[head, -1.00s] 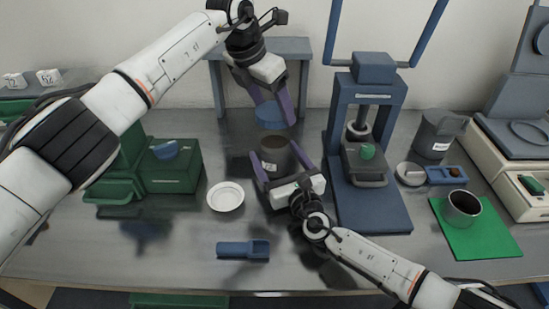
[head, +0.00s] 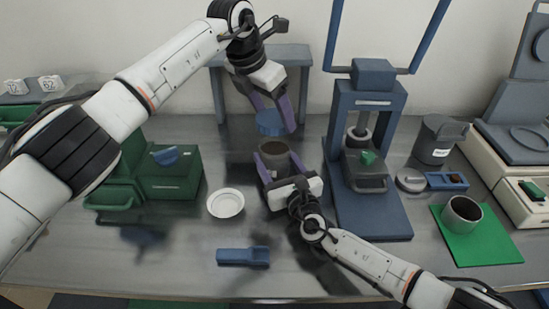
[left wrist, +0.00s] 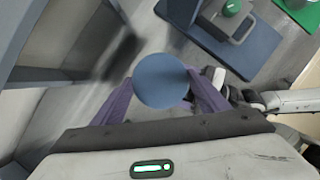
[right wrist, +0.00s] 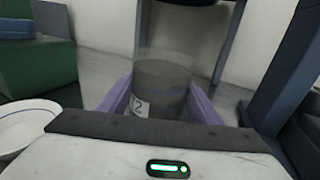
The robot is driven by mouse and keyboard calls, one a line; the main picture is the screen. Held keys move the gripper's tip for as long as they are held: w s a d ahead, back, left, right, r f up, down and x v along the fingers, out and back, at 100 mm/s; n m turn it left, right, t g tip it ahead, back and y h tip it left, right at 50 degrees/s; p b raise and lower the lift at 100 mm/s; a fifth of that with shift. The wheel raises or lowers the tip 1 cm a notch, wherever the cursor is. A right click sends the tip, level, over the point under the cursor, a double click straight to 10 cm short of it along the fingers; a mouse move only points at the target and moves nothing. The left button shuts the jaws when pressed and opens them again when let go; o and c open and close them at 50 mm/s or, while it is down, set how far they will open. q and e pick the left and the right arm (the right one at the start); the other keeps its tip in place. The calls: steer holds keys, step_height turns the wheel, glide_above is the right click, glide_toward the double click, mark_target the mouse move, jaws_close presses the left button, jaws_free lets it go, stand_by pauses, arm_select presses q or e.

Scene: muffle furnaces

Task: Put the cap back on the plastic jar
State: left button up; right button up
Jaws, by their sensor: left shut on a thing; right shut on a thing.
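The blue round cap (head: 270,122) is held between the purple fingers of my left gripper (head: 272,112), above and slightly behind the jar's mouth. The cap also shows as a blue disc in the left wrist view (left wrist: 161,80). The plastic jar (head: 274,150) stands upright on the bench, open at the top, with dark content inside. My right gripper (head: 274,163) is shut around the jar from the front. In the right wrist view the jar (right wrist: 160,88) has clear upper walls, dark grey content and a white label, between the fingers. Cap and jar are apart.
A blue press (head: 372,205) stands close to the right of the jar. A white dish (head: 226,204) and a blue scoop (head: 243,256) lie left and in front. A blue stand (head: 300,55) is behind. A green box (head: 170,185) stands at left, a metal cup (head: 462,213) on a green mat at right.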

mark_target(272, 139)
arm_select(q)
steer(key=shift+f, duration=2.4)
steer(key=shift+f, duration=0.1)
steer(key=shift+f, duration=0.8)
steer(key=shift+f, duration=0.55)
arm_select(e)
jaws_close()
arm_select(q)
steer(key=shift+w+a+m+g+h, duration=0.1)
steer(key=shift+m+g+h, duration=0.4)
steer(key=shift+m, duration=1.2)
steer(key=o, duration=1)
